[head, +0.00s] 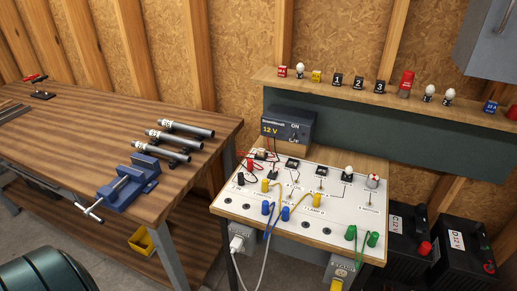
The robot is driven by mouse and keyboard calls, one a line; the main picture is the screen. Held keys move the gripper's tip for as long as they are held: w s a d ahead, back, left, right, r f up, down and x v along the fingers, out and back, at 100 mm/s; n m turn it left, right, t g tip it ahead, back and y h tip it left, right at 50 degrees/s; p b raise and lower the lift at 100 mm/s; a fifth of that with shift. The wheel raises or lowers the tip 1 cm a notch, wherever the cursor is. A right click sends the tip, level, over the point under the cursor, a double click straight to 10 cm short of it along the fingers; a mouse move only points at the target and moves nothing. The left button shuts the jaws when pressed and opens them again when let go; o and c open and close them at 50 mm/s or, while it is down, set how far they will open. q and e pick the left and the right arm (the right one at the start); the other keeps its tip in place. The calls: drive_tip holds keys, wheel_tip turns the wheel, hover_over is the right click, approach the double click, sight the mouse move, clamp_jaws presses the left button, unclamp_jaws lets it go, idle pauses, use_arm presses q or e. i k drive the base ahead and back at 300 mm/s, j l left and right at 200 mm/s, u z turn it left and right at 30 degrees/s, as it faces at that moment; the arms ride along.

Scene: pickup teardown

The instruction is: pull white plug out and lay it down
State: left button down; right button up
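The white plug (237,244) is at a grey outlet box (249,238) below the front left corner of the white test panel. It appears seated in the box's face. Its white cable (264,264) rises beside it, loops over and hangs down out of the picture. Neither of my grippers is in the head view.
A second outlet box (343,268) with a yellow plug (336,285) hangs further right. The test panel (285,215) carries colored cables. A workbench (85,125) with a blue vise (128,184) stands left. Black batteries (462,248) sit right.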

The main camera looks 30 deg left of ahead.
sight(237, 243)
drive_tip(key=u, duration=1.2)
drive_tip(key=k+j, duration=0.1)
drive_tip(key=j, duration=0.3)
drive_tip(key=k+j, duration=0.15)
drive_tip(key=j, duration=0.25)
drive_tip(key=k+j+u, duration=0.1)
drive_tip(key=j, duration=0.3)
drive_tip(key=k+j, duration=0.15)
drive_tip(key=j, duration=0.3)
drive_tip(key=k+j+u, duration=0.1)
drive_tip(key=j, duration=0.3)
